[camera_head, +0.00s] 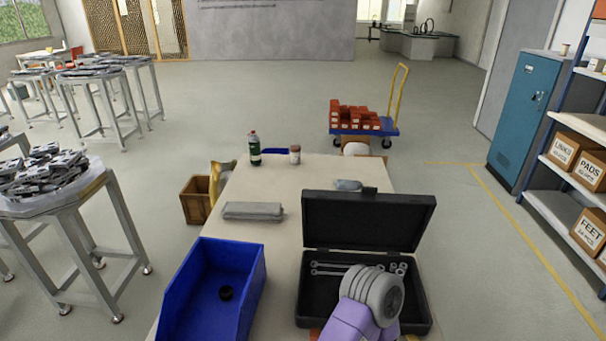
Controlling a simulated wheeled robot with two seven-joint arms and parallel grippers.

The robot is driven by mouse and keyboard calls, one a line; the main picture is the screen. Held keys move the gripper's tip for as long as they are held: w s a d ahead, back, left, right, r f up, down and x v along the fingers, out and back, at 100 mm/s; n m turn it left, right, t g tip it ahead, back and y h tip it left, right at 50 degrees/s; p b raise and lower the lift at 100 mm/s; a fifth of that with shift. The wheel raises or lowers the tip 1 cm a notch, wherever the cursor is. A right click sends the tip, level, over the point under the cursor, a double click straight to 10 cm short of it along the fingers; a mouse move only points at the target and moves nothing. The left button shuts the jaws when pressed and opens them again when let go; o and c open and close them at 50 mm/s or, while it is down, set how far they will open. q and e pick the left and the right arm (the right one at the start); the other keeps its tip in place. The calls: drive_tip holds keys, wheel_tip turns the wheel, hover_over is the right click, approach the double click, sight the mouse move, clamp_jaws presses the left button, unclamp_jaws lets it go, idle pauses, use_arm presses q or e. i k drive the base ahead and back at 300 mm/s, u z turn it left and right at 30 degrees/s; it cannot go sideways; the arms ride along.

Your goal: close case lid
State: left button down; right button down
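The black case (423,305) lies open at the near right of the table. Its lid (368,222) stands up, roughly upright, along the far edge of the case base. Silver wrenches (338,268) and several small sockets (398,268) lie in the base. A grey ribbed joint with a purple link, part of my own arm, is in front of the case and hides much of its interior and near edge. No gripper fingers show in this view, and neither gripper can be made out.
A grey folded item (253,211), a green bottle (254,150), a small jar (295,155) and a grey object (348,185) lie farther back. The table's middle (275,245) is clear.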

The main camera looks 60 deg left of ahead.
sight(369, 220)
drive_tip(key=u, duration=2.15)
